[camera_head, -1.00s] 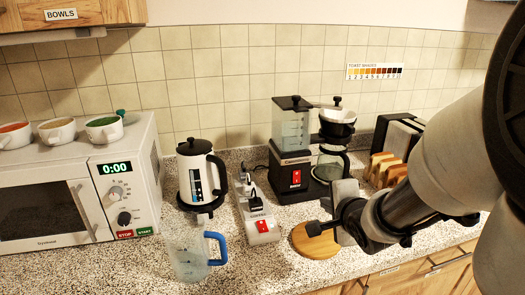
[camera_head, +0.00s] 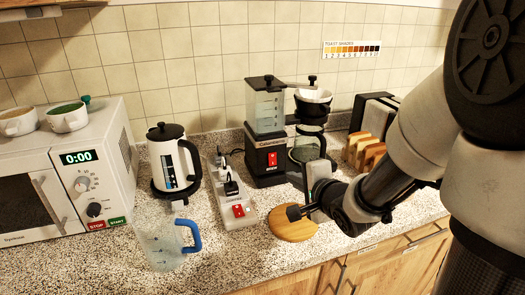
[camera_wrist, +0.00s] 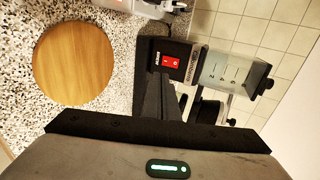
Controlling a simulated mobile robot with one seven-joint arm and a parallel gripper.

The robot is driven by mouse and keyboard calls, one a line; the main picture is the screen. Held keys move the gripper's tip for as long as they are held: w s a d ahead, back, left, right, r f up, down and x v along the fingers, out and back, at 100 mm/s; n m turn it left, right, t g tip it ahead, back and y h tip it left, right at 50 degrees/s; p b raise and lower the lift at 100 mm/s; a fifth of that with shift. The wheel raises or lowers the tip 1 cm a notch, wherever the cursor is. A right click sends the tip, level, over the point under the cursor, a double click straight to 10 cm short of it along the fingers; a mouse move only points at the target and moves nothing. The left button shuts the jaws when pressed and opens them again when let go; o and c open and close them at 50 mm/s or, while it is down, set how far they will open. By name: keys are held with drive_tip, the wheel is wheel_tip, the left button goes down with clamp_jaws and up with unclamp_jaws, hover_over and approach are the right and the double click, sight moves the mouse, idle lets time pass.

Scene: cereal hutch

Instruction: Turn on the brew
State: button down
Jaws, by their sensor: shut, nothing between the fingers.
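The coffee maker (camera_head: 268,135) stands against the back wall, with a clear water tank, a black filter holder and a glass carafe (camera_head: 306,145). Its red brew switch (camera_head: 272,159) is on the front of the black base. In the wrist view the red switch (camera_wrist: 171,61) is just past my fingertips. My gripper (camera_head: 294,212) is shut and empty, in front of the coffee maker and over the wooden board. In the wrist view the dark fingers (camera_wrist: 160,82) point toward the switch. I cannot tell whether they touch it.
A round wooden board (camera_head: 293,228) lies near the counter's front edge. A power strip (camera_head: 228,192) with its own red switch lies left of the coffee maker. Further left are a white kettle (camera_head: 172,160), a blue-handled jug (camera_head: 165,242) and a microwave (camera_head: 60,165). A toaster (camera_head: 378,115) stands right.

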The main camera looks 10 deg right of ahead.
drive_tip(key=b, duration=0.3)
approach(273, 165)
drive_tip(key=x, duration=0.5)
drive_tip(key=shift+w+a+f, duration=0.15)
drive_tip(key=shift+w, duration=0.35)
